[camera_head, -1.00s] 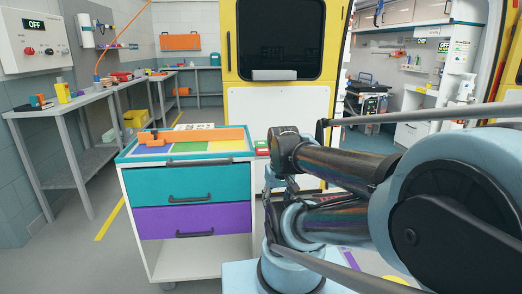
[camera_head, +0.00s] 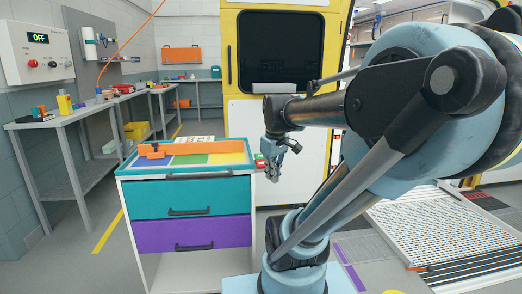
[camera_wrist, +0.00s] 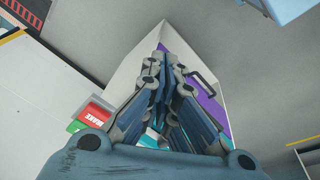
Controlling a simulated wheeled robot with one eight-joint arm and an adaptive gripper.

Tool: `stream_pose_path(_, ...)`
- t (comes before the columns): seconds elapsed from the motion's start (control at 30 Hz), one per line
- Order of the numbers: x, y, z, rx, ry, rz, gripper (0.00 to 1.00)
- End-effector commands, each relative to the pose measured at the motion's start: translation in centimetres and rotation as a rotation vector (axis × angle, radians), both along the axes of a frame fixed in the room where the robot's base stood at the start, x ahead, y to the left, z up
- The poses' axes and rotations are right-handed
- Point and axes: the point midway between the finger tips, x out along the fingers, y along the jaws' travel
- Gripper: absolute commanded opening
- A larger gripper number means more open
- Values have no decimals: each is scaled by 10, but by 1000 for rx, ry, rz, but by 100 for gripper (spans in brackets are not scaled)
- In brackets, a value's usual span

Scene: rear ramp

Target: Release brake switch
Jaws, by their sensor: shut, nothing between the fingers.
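The brake switch (camera_head: 260,161) is a small red and green block at the right edge of the drawer cabinet's top in the head view. In the wrist view its red part (camera_wrist: 96,113) carries the word BRAKE, and a green part shows below it at the left. My gripper (camera_head: 275,178) hangs beside the cabinet's right side, just right of the switch and slightly lower in the picture. In the wrist view my gripper (camera_wrist: 160,58) has its fingers together and empty. The switch lies left of the fingers, apart from them.
The drawer cabinet (camera_head: 192,198) has teal and purple drawers and an orange block (camera_head: 153,151) on top. A yellow-framed door (camera_head: 281,50) stands behind. A perforated ramp (camera_head: 440,235) lies at the right. A long workbench (camera_head: 65,124) runs along the left wall.

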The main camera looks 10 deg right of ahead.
Motion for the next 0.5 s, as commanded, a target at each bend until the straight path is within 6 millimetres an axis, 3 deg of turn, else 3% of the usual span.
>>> stream_pose_path(0.1,27,-1,24,-22,1,111,0)
stream_pose_path(0.5,116,-3,87,-99,4,493,0)
